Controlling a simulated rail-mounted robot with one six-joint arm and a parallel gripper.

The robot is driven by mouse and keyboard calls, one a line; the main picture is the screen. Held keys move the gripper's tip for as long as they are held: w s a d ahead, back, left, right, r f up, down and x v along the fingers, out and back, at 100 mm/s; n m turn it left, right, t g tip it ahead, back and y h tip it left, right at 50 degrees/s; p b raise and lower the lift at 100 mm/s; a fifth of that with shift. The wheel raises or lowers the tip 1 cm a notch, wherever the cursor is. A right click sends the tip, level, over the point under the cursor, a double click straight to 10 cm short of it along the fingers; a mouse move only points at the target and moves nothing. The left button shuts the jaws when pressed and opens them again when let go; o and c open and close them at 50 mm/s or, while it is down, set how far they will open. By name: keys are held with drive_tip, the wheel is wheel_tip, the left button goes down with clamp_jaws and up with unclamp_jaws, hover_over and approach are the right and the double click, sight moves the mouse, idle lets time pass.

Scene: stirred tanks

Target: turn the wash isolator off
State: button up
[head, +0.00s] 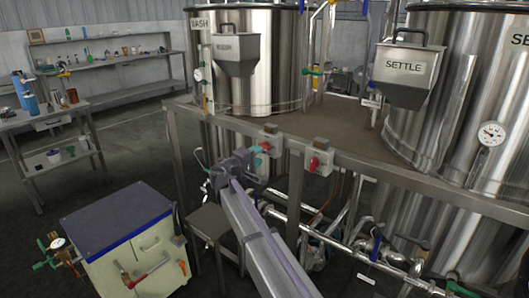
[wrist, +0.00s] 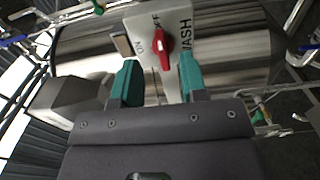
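The wash isolator (wrist: 180,22) is a light grey box marked WASH in the wrist view. Its red handle (wrist: 163,45) lies nearly upright in the picture, with its upper end close to the OFF mark; the ON mark is to its left. In the head view the isolator (head: 271,139) is the left of two boxes on the platform edge. My gripper (wrist: 160,78) is open and empty, its teal fingers spread short of the handle, one to each side of its line. In the head view my gripper (head: 256,151) is close to the isolator's front.
A second isolator (head: 318,155) with a red handle stands just to the right on the platform edge. WASH (head: 262,50) and SETTLE (head: 440,90) tanks stand behind. A cream cabinet (head: 125,245) is at lower left, and pipes (head: 340,245) run below the platform.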

drive_tip(key=v, duration=0.5)
drive_tip(key=s+d+f+m+g+y, duration=0.3)
drive_tip(key=s+d+f+m+g, duration=0.2)
drive_tip(key=s+d+f+g, duration=0.6)
drive_tip(key=s+d+f+m+g+y, duration=0.2)
drive_tip(key=s+d+f+m+y, duration=0.15)
drive_tip(key=s+d, duration=0.65)
drive_tip(key=s+d+f+m+g+y, duration=0.3)
drive_tip(key=s+d, duration=0.4)
drive_tip(key=s, duration=0.8)
wheel_tip(320, 180, up, 13)
drive_tip(key=d+t+p, duration=0.1)
drive_tip(key=d+p, duration=0.1)
drive_tip(key=p, duration=1)
drive_tip(key=shift+w+p, duration=0.4)
